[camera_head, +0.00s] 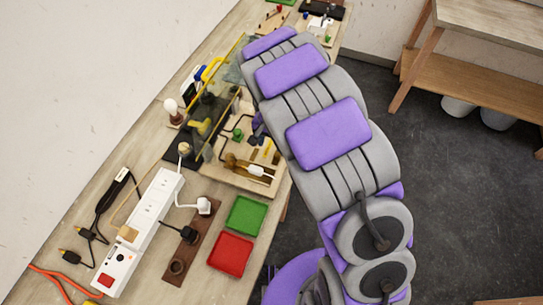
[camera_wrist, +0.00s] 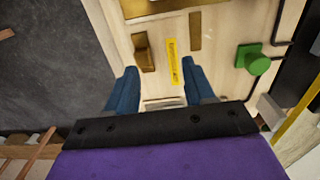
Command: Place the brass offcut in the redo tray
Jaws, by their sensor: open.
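My gripper (camera_wrist: 158,84) is open and empty, its two blue fingers pointing down over a pale wooden board (camera_wrist: 222,75). A small brass-coloured block (camera_wrist: 145,55) lies on the board just beyond the left fingertip, apart from the fingers. A flat brass-coloured strip (camera_wrist: 194,31) and a larger brass-coloured plate (camera_wrist: 150,8) also show there. I cannot tell for certain which of these is the brass offcut. In the head view, an empty red tray (camera_head: 231,254) lies near the bench's front edge, probably the redo tray; no label is readable. My arm hides most of the gripper there.
An empty green tray (camera_head: 245,216) is beside the red one. A white power strip (camera_head: 150,205) and a brown socket board (camera_head: 192,240) lie to their left. A green knob (camera_wrist: 256,62) stands up on the board, right of the fingers. A yellow label (camera_wrist: 171,62) lies between.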

